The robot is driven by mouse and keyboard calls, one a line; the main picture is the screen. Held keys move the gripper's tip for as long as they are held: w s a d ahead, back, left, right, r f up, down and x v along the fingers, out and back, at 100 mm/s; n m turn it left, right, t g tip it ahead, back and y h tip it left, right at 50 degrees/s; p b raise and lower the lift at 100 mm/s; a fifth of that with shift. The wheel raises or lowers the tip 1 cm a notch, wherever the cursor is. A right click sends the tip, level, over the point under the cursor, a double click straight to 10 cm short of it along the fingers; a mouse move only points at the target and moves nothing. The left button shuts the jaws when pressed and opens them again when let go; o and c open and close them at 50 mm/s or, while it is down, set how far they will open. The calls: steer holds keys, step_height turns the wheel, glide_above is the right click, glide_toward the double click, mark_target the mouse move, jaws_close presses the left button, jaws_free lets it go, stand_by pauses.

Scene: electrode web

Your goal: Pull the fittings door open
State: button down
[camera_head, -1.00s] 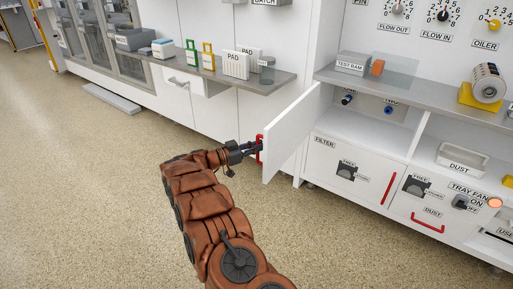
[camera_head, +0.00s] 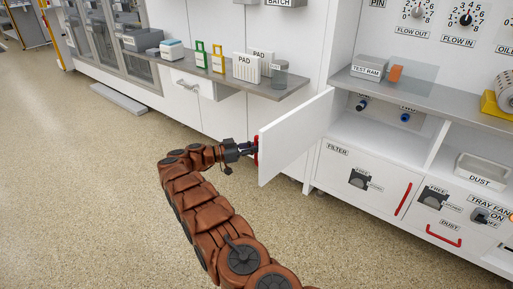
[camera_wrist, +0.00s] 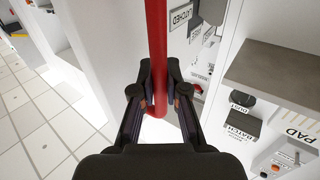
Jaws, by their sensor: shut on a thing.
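The fittings door (camera_head: 296,137) is a white panel that stands swung out from the cabinet, with the compartment behind it showing. Its red handle (camera_head: 256,152) is at the free left edge. My gripper (camera_head: 249,149) is at this handle. In the wrist view the red handle bar (camera_wrist: 157,45) runs between the two dark fingers of my gripper (camera_wrist: 159,92), which are shut on it. The door's label is not visible in the head view.
Inside the open compartment are a black knob (camera_head: 362,104) and a blue knob (camera_head: 405,117). Below is the filter door with a red handle (camera_head: 403,198). A grey counter (camera_head: 285,88) with several items runs left of the door.

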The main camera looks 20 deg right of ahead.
steer(key=shift+d+r, duration=0.15)
steer(key=shift+d, duration=0.1)
steer(key=c, duration=1.5)
jaws_free()
steer(key=o, duration=0.3)
steer(key=shift+a, duration=0.3)
